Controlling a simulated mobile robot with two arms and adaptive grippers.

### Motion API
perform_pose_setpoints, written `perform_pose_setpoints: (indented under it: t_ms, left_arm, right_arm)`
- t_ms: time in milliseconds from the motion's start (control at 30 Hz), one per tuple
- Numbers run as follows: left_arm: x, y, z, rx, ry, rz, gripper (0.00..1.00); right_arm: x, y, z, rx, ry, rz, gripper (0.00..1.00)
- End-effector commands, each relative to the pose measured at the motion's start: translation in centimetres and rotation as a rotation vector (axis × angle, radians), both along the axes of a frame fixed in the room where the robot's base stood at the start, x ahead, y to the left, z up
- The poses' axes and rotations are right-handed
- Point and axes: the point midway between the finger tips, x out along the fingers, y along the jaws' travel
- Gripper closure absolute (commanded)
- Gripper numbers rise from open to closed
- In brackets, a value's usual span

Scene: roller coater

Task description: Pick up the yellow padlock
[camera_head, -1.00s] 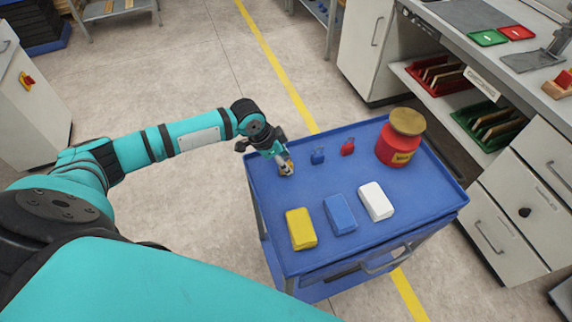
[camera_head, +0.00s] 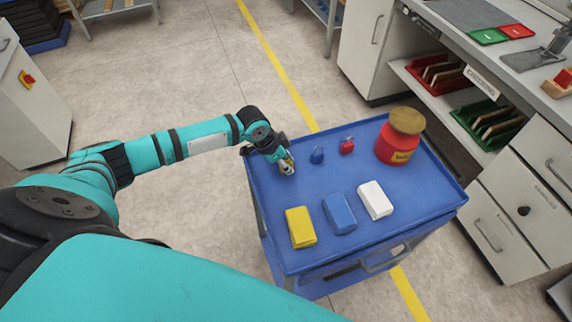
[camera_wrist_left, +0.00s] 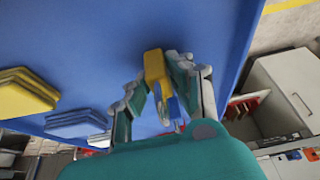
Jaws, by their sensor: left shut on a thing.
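The yellow padlock (camera_wrist_left: 154,66) is between the fingers of my left gripper (camera_wrist_left: 157,85) in the left wrist view, over the blue cart top. In the head view my left gripper (camera_head: 287,168) is at the cart's far left part, and the padlock is mostly hidden by its fingers. The left gripper is shut on the padlock. I cannot tell whether the padlock touches the cart top. A blue padlock (camera_head: 317,156) and a red padlock (camera_head: 347,146) stand to the right of the gripper. My right gripper is not in view.
The blue cart (camera_head: 270,228) also carries a yellow block (camera_head: 301,227), a blue block (camera_head: 340,213), a white block (camera_head: 375,200) and a red container (camera_head: 396,150) with a brown-gold lid. A workbench with drawers (camera_head: 535,190) stands at the right. Floor is open at the left.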

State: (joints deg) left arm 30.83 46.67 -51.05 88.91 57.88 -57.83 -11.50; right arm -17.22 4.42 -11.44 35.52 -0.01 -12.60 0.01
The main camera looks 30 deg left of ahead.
Motion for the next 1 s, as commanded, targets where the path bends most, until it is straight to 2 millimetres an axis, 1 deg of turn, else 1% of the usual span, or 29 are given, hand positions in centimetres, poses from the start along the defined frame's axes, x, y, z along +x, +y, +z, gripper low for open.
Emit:
perform_pose_setpoints:
  t_ms: [167,267,367,467,500,567,800,1000]
  left_arm:
    - [0.0,0.0,0.2,0.0,-0.001,0.0,1.0]
    - [0.1,0.0,0.7,-0.001,-0.003,-0.001,1.0]
    - [0.1,0.0,1.7,-0.002,-0.004,-0.001,1.0]
    - [0.1,0.0,3.2,-0.001,-0.005,-0.001,1.0]
    - [-0.2,-0.2,3.6,0.0,-0.002,-0.003,1.0]
    - [-1.5,-0.9,3.4,-0.001,0.002,-0.005,1.0]
    - [-6.5,-3.8,4.0,-0.001,0.001,-0.006,1.0]
    - [-10.3,-6.1,4.5,-0.002,0.0,-0.004,1.0]
  right_arm:
    - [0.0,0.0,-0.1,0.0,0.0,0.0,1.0]
    - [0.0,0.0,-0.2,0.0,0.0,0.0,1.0]
    - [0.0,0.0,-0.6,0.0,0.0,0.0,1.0]
    - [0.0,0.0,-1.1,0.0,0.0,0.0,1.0]
    - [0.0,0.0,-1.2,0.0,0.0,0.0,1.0]
    - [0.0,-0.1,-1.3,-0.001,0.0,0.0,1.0]
    - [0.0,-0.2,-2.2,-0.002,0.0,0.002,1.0]
    - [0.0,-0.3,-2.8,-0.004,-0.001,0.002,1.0]
